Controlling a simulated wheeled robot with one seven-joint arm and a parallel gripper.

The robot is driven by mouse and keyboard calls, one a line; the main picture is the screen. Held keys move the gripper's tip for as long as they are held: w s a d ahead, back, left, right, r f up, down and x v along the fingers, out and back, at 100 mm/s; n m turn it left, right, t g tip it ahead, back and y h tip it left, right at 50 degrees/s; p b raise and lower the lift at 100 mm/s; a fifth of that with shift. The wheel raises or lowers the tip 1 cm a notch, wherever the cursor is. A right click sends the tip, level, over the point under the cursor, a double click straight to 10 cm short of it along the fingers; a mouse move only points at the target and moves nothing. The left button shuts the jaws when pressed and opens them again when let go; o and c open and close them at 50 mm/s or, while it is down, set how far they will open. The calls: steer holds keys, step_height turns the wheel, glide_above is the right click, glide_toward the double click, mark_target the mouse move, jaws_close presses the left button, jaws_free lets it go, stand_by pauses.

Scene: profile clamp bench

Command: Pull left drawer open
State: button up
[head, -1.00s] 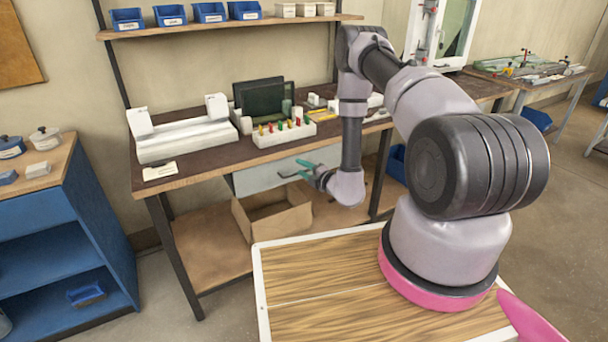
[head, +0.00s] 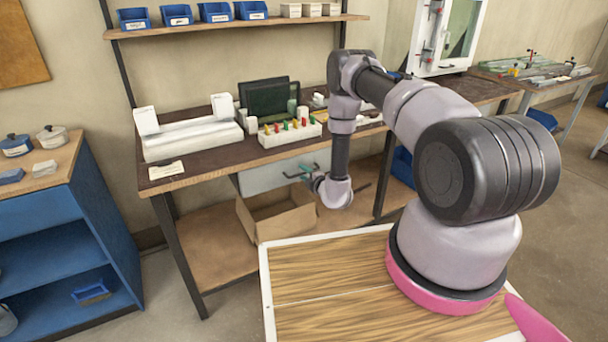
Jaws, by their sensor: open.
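The drawer (head: 262,178) has a plain light grey front and sits under the top of the wooden bench. Its front looks flush under the bench edge; any gap is too small to tell. The drawer's handle is not clear behind the fingers. I cannot tell whether the fingers touch it or surround it. My wrist and fingers hide the drawer's right end. Only one drawer front shows.
The bench top (head: 205,172) carries a white fixture (head: 190,140) and a white rack (head: 289,133) of coloured pegs. An open cardboard box (head: 278,220) stands on the lower shelf, below the drawer. A blue cabinet (head: 75,225) stands at the left, with clear floor between.

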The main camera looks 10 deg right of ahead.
steer(key=shift+w, duration=0.1)
jaws_close()
steer(key=shift+f, duration=0.1)
stand_by(1.3)
